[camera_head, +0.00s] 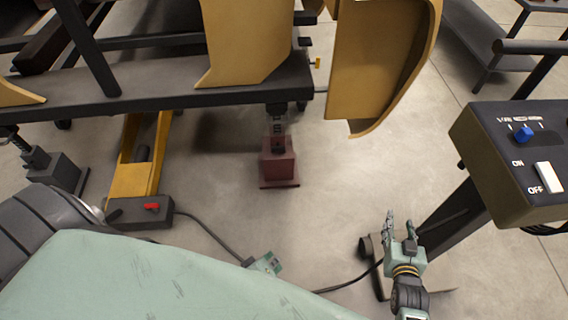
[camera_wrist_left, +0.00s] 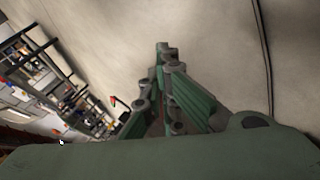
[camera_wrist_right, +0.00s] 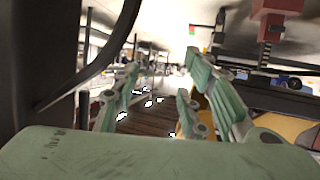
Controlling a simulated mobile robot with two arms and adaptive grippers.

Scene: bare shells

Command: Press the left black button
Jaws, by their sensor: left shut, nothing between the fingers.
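No black button can be made out clearly in any view. A dark control panel (camera_head: 528,130) on a yellow-brown box at the right has a blue knob (camera_head: 523,134) and a white ON/OFF switch (camera_head: 549,177). My left gripper (camera_head: 266,263) shows as a small green tip beyond the large green arm part, low over the floor; in the left wrist view its fingers (camera_wrist_left: 163,55) are together and empty. My right gripper (camera_head: 393,224) is left of and below the panel, beside its stand; in the right wrist view its fingers (camera_wrist_right: 160,72) are apart and empty.
A dark box with a red switch (camera_head: 151,206) sits on the floor at left, with a cable running from it. A dark red block (camera_head: 279,165) stands under a dark beam (camera_head: 180,88). Yellow shell panels (camera_head: 375,65) hang at the top.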

